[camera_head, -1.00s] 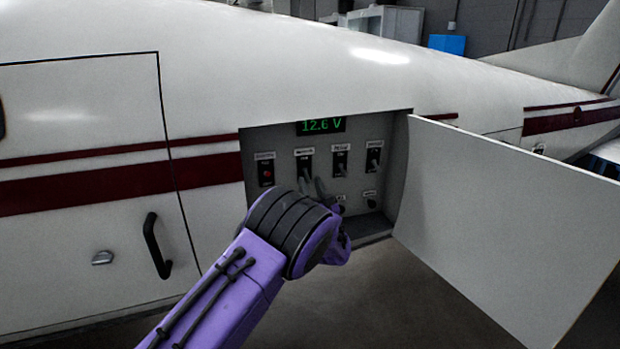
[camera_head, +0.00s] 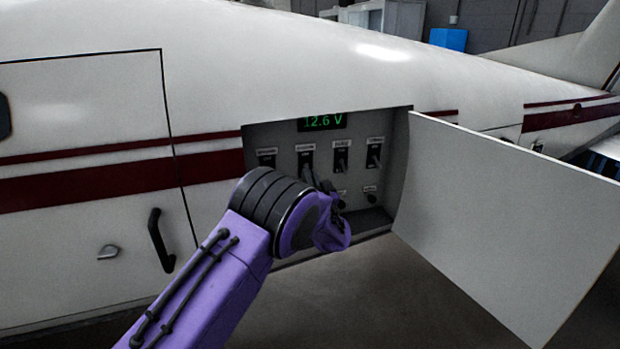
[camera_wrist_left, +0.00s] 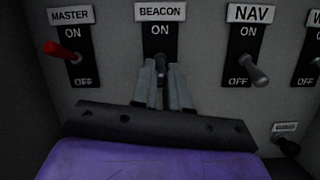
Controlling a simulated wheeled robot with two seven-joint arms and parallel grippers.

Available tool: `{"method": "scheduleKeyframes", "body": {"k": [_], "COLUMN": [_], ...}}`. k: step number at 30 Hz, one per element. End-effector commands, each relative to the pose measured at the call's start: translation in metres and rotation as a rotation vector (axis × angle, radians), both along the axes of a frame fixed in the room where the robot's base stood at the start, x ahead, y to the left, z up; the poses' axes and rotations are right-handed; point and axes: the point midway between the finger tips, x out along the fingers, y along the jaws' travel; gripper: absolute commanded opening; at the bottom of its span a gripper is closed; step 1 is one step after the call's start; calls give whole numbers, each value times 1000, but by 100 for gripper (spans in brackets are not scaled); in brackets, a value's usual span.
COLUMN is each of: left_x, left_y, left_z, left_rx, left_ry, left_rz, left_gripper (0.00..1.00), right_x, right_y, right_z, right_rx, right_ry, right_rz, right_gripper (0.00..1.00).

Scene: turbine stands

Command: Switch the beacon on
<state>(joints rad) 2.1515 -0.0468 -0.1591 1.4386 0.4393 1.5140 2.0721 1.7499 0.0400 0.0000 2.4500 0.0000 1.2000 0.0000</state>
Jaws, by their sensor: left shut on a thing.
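The beacon switch (camera_wrist_left: 160,65), a dark lever on a black plate marked ON above and OFF below, sits in the middle of the left wrist view. My left gripper (camera_wrist_left: 162,72) has its two grey fingers closed around the lever from below. The lever's lower part is hidden between the fingers, so its exact tilt is hard to tell. In the head view my left gripper (camera_head: 310,170) reaches into the open panel bay, largely hidden behind my purple wrist. My right gripper is not in view.
The red master switch (camera_wrist_left: 65,52) is left of the beacon and the nav switch (camera_wrist_left: 252,68) right, its lever angled down. A green display (camera_head: 322,122) reads 12.6 V. The open panel door (camera_head: 500,210) blocks the right side.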

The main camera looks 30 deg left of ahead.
Motion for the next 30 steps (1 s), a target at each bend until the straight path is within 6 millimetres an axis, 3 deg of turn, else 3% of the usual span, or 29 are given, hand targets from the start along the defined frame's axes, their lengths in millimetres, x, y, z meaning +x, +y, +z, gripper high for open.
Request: {"method": "scheduleKeyframes", "body": {"k": [18,30], "left_x": [-2,0], "left_y": [-1,0], "left_z": [30,39], "left_rx": [-391,-550], "left_ry": [326,467], "left_rz": [-2,-1], "left_gripper": [0,0], "right_x": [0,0], "right_y": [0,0], "right_z": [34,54], "right_rx": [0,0], "right_ry": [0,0], "right_rz": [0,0], "right_gripper": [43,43]}}
